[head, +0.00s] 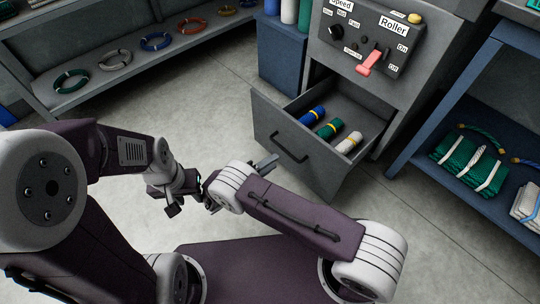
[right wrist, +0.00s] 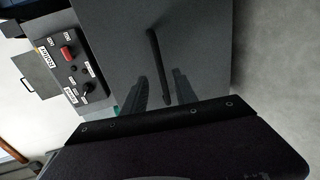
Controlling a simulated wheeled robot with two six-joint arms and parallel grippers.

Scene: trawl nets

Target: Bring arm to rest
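My left gripper (head: 168,200) is in the lower left of the head view, over the floor and close to my right arm's wrist. Its fingers are small and partly overlapped, so its opening is unclear. My right arm crosses the lower middle, and its wrist hides much of the gripper in the head view.
The open drawer (head: 268,128) holds blue, green and white rolls. Above it is a control panel (head: 365,42) with a red lever (head: 371,62). A shelf with coiled ropes (head: 70,81) stands left, a blue shelf with folded nets (head: 467,163) right. Floor between is clear.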

